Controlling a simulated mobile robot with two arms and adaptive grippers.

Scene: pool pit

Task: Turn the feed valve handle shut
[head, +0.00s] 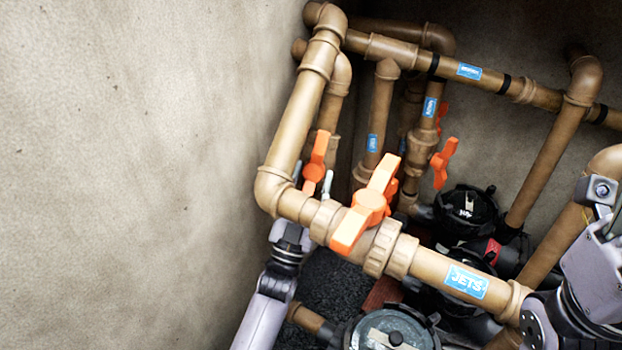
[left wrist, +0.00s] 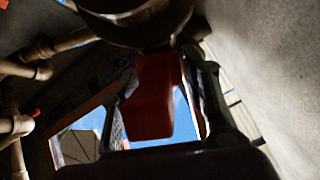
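Several orange valve handles sit on tan pipes; I cannot read which label says feed. The left orange handle (head: 316,161), on a pipe behind the front one, stands between the pale fingertips of my left gripper (head: 312,177). In the left wrist view a dark red-orange handle (left wrist: 154,98) lies between the dark fingers (left wrist: 168,105), with a gap on its left side. The left gripper looks open around it; contact is unclear. The front pipe hides part of the gripper. My right arm is at the right edge of the head view; its fingers are out of sight.
A large orange handle (head: 369,205) is on the front pipe with the JETS label (head: 466,282). Another orange handle (head: 443,162) is further back. Dark round pump lids (head: 392,330) stand below. The bare wall (head: 130,150) is close on the left.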

